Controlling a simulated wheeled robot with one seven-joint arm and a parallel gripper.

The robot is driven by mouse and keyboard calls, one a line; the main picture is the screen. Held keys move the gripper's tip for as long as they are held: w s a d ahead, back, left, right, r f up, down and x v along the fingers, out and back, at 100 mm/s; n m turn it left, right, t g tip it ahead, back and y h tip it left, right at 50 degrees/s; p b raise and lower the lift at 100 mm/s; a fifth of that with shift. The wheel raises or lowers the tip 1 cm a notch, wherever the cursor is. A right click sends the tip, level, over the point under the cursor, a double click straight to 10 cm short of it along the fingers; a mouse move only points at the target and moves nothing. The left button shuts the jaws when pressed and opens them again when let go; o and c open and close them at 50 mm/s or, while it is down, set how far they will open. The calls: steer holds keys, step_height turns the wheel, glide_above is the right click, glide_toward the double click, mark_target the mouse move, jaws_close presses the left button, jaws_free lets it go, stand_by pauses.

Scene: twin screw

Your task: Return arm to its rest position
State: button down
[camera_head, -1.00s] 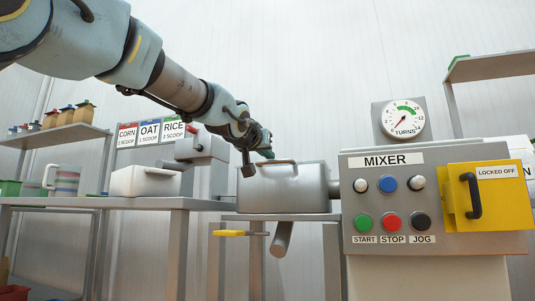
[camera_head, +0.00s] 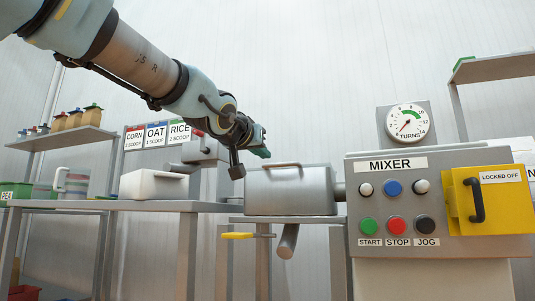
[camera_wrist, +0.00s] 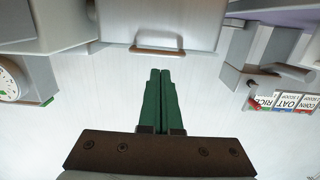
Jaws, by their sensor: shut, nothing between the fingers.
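My gripper (camera_head: 262,152) is at the end of my arm, which reaches in from the upper left in the head view. It hangs in the air above and to the left of the grey mixer box (camera_head: 290,193) with its handle. In the wrist view, my gripper's green fingers (camera_wrist: 161,74) lie side by side, shut with nothing between them. The mixer's handle (camera_wrist: 158,51) shows just beyond the fingertips there, apart from them as far as I can tell.
The mixer control panel (camera_head: 440,200), with buttons and a yellow locked-off cover (camera_head: 500,200), stands at right. A white bin (camera_head: 153,185) is on the left table. Scoop signs (camera_head: 157,135) hang behind. A shelf (camera_head: 62,137) holds small containers at far left.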

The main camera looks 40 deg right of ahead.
steer(key=shift+s+a+f, duration=0.15)
steer(key=shift+a+f, duration=0.05)
steer(key=shift+a, duration=0.1)
steer(key=w+a+f+n+y+p, duration=0.3)
steer(key=w+a+f+y+p, duration=0.15)
steer(key=w+a+f, duration=0.4)
steer(key=w+a+f+n+y+p, duration=0.25)
steer(key=w+a+f+y, duration=0.3)
steer(key=a+f, duration=0.55)
steer(key=s+a+f+n+g+y+p, duration=0.25)
steer(key=a+f+p, duration=0.25)
steer(key=a+f, duration=0.65)
steer(key=s+a+f+n+g+y+p, duration=0.25)
steer(key=s+a+f+g+p, duration=0.2)
steer(key=s+a, duration=0.7)
step_height(320, 180, up, 37)
steer(key=w+a+p, duration=0.1)
steer(key=p, duration=3.5)
steer(key=shift+w+a+f+g+h+p, duration=0.15)
steer(key=shift+w+a+g+h+p, duration=0.15)
steer(key=shift+p, duration=0.1)
